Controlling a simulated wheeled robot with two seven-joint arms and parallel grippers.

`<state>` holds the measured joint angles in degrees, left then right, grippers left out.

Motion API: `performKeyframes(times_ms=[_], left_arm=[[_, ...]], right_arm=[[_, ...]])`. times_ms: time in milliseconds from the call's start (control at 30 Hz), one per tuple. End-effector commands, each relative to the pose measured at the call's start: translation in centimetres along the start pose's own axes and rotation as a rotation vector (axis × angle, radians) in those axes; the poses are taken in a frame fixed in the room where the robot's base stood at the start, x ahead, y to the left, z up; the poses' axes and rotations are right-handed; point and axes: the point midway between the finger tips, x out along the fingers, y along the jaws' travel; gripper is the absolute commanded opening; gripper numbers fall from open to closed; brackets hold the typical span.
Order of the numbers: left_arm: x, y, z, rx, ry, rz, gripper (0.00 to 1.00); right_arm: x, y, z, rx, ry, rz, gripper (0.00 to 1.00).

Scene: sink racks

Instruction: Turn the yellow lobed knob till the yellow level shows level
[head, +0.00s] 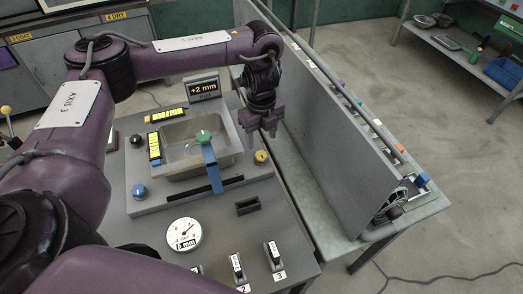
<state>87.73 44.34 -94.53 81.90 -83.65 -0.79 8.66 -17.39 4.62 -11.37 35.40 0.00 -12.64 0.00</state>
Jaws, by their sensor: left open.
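The yellow lobed knob (261,157) sits on the right rim of the grey sink unit. My left gripper (262,131) points down just beyond and above the knob, its two fingers apart and empty; I cannot tell whether it touches. Two yellow levels lie by the basin: one (170,115) along the back edge, one (154,146) along the left edge. Their bubbles are too small to read. A small display (202,87) behind the basin reads "+2 mm". My right gripper is not in view.
A blue knob (139,191) is at the front left, with a round dial gauge (184,234) in front. Numbered switches (274,254) line the near edge. A tall grey panel (330,130) stands close on the right.

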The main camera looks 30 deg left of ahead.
Motion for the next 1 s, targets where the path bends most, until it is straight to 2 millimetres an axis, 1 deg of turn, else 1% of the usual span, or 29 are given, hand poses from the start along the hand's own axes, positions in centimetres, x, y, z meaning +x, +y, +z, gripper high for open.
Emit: performKeyframes(times_ms=[33,200,400,533,767,867,1000], left_arm=[[1.0,0.1,-0.1,-0.002,0.004,0.004,0.55],[3.9,0.2,-0.1,-0.002,0.004,0.005,0.55],[5.9,0.1,0.0,-0.002,0.002,0.004,0.55],[6.5,0.1,0.0,-0.001,0.001,0.003,0.55],[6.6,0.1,0.0,-0.001,0.001,0.002,0.55],[6.6,0.1,0.0,-0.001,0.001,0.002,0.44],[6.6,0.1,0.0,-0.001,0.001,0.002,0.25]], right_arm=[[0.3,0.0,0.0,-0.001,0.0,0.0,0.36],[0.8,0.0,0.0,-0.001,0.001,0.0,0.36],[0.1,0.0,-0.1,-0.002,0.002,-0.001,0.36],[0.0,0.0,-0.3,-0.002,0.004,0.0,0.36],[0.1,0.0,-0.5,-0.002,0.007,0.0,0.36],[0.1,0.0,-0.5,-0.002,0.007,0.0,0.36],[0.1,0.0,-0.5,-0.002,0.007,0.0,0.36]])
